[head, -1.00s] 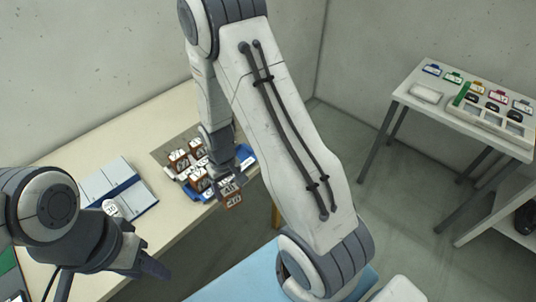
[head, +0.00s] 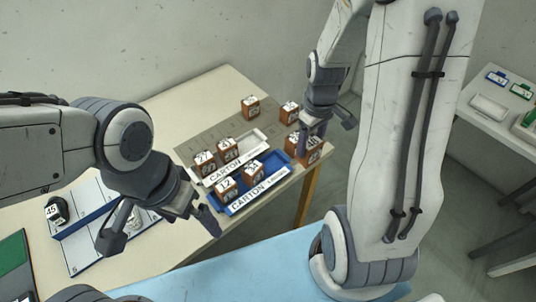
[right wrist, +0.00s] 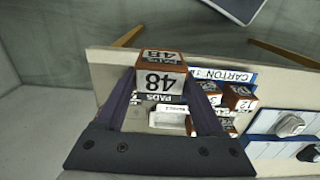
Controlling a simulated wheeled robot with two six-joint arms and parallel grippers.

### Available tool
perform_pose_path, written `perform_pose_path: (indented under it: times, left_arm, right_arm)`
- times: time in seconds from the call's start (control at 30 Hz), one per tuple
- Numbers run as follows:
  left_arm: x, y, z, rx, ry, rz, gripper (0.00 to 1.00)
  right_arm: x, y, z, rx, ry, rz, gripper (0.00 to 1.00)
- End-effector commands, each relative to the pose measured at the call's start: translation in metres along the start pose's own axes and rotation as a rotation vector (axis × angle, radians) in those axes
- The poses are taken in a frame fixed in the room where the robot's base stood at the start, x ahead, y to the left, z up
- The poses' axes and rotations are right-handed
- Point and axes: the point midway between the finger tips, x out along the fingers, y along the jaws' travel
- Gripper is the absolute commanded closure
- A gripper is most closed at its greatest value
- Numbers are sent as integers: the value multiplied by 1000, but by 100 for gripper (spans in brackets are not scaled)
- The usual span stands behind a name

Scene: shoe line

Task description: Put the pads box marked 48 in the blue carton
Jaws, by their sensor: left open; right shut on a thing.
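The pads box marked 48 shows large in the right wrist view (right wrist: 162,77), brown with a white label. My right gripper (right wrist: 164,95) is shut on it, one finger on each side. In the head view this box (head: 314,153) hangs from my right gripper (head: 312,138), to the right of the blue carton (head: 278,161). The blue carton holds two brown boxes, one marked 12 (head: 227,188), with free floor towards its right end. Its white CARTON label also faces the right wrist view (right wrist: 222,75). My left gripper (head: 160,232) is open and empty, left of the cartons.
A white carton (head: 262,137) with two boxes, one marked 27 (head: 204,163), stands behind the blue one. More brown boxes stand loose behind, one at the back (head: 250,107). A blue-and-white tray (head: 85,222) with a piece marked 45 (head: 56,209) lies left.

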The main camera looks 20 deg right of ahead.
Motion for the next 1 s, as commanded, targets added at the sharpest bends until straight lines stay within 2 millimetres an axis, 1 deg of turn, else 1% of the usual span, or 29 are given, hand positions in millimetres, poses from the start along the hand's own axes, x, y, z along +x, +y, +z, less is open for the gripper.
perform_pose_path:
  times: [0.13,0.4,0.5,0.67,0.77,0.9,1.0]
  left_arm:
    - [-7,0,0,0,0,0,0]
    - [-21,2,-1,-1,0,0,0]
    - [-24,2,-1,-1,0,0,0]
    - [-26,2,-1,-1,0,0,0]
    - [-30,2,-2,-1,0,0,0]
    - [-36,3,-2,-2,0,0,0]
    - [-37,3,-2,-2,0,0,0]
  right_arm:
    - [14,-12,-22,-10,-6,-4,87]
    - [50,-35,-77,-4,-3,-1,87]
    - [59,-41,-90,-1,-2,-1,87]
    - [68,-45,-100,2,-1,0,87]
    - [79,-45,-99,3,-5,-2,87]
    - [98,-45,-99,3,-5,-2,87]
    - [106,-45,-99,3,-1,-1,87]
